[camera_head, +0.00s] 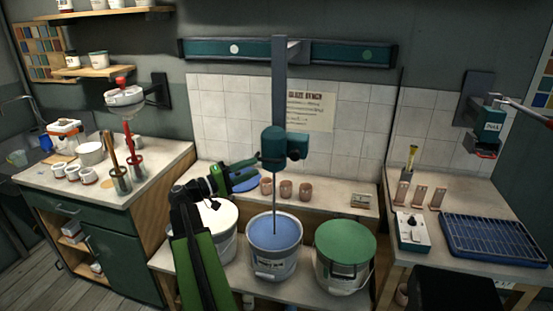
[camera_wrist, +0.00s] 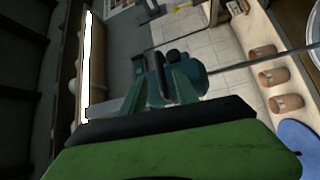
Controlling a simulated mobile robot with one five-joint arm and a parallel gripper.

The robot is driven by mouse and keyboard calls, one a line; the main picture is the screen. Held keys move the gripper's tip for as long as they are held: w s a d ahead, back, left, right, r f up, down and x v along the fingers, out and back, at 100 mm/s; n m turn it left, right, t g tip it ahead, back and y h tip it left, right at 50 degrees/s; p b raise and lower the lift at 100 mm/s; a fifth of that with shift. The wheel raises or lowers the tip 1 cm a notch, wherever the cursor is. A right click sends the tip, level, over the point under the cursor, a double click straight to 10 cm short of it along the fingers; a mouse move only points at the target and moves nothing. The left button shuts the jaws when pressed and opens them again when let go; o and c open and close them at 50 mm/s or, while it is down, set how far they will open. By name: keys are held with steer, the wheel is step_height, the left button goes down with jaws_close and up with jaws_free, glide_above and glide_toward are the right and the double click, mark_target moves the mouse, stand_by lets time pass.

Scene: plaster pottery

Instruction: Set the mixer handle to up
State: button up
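The mixer (camera_head: 285,145) is a teal motor head on a grey vertical column, with a thin shaft reaching down into the bucket of blue glaze (camera_head: 274,233). It also shows in the wrist view (camera_wrist: 192,75). Its handle cannot be made out clearly; a dark knob-like part (camera_wrist: 174,56) shows near the fingertips in the wrist view. My gripper (camera_head: 250,164) reaches from the left to the left side of the motor head. In the wrist view its two teal fingers (camera_wrist: 166,72) stand apart. I cannot tell whether they touch the mixer.
A bucket with a white top (camera_head: 216,214) stands left of the blue bucket, and a green-topped bucket (camera_head: 345,242) stands right. Several brown cups (camera_head: 286,188) line the ledge behind. A teal wall rail (camera_head: 345,53) runs above. Benches flank both sides.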

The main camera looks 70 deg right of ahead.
mark_target(277, 157)
steer(key=p+x, duration=0.1)
steer(key=x, duration=0.9)
steer(key=shift+s+d, duration=0.1)
steer(key=shift+d, duration=0.1)
jaws_close()
steer(key=shift+r, duration=0.1)
stand_by(0.7)
